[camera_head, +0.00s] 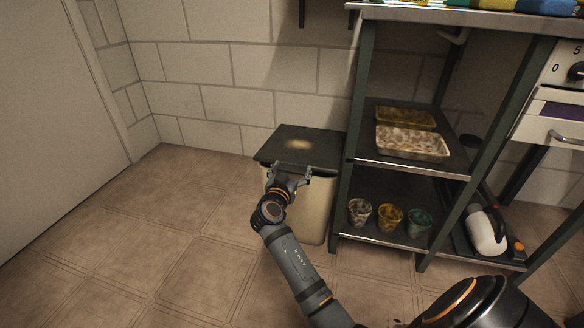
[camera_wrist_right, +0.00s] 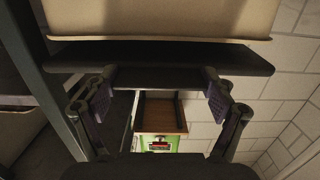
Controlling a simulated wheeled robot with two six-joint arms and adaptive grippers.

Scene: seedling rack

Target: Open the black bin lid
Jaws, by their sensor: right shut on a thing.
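The bin with the black lid (camera_head: 300,146) stands on the floor against the tiled wall, left of the shelf rack. Its cream body (camera_head: 318,205) is partly hidden by my right arm. The lid lies roughly flat over the body; I cannot tell whether it is slightly raised. My right gripper (camera_head: 288,179) is at the lid's front edge and shut on it. In the right wrist view the lid's dark edge (camera_wrist_right: 160,58) crosses just beyond the right gripper's fingers (camera_wrist_right: 162,98), with the cream body (camera_wrist_right: 160,18) above it. My left gripper is not in view.
A dark-framed rack (camera_head: 355,150) stands close on the bin's right. It holds trays (camera_head: 412,143), several small cups (camera_head: 390,218) and a white bottle (camera_head: 487,232). The tiled floor (camera_head: 150,225) left of the bin is clear.

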